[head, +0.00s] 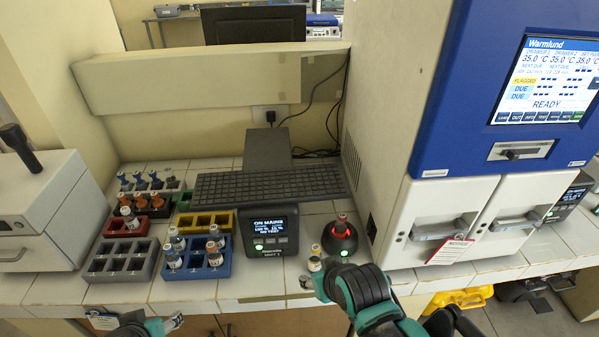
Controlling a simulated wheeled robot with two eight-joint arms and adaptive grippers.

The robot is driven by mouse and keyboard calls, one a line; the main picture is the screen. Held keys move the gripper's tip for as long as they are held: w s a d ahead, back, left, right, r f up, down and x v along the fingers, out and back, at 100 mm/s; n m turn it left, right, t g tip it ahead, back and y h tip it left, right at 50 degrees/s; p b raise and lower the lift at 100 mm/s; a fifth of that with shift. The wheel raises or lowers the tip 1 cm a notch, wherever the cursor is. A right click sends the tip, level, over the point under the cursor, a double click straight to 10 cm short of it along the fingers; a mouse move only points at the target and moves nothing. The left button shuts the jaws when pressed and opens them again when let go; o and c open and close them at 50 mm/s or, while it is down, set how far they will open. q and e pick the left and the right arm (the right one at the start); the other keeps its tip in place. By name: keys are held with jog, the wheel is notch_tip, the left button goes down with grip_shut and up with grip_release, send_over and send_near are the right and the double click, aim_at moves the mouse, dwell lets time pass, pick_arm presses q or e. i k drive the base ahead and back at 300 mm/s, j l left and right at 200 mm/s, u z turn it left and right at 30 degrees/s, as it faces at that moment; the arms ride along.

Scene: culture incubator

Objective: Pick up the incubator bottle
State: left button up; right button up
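A small bottle with a pale top (315,264) is at the tip of my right gripper (308,283), near the front edge of the counter. Its lower part is hidden by the gripper, so I cannot tell whether the fingers are closed on it. More small bottles stand in racks at the left. My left gripper (172,322) is low at the front edge, partly cut off by the frame, away from the bottles. Which bottle is the incubator bottle is not clear.
The blue and white incubator (432,215) stands at the right, both drawers closed. A grey rack (120,262), blue rack (203,268), red rack (112,227) and yellow rack (222,217) fill the left. A keyboard (270,185) and small display device (270,246) occupy the middle.

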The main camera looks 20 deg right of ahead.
aim_at(339, 227)
jog(key=l+z, duration=0.45)
jog(key=l, duration=0.5)
jog(key=l+z, duration=0.45)
jog(key=l, duration=0.55)
jog(key=i, duration=0.05)
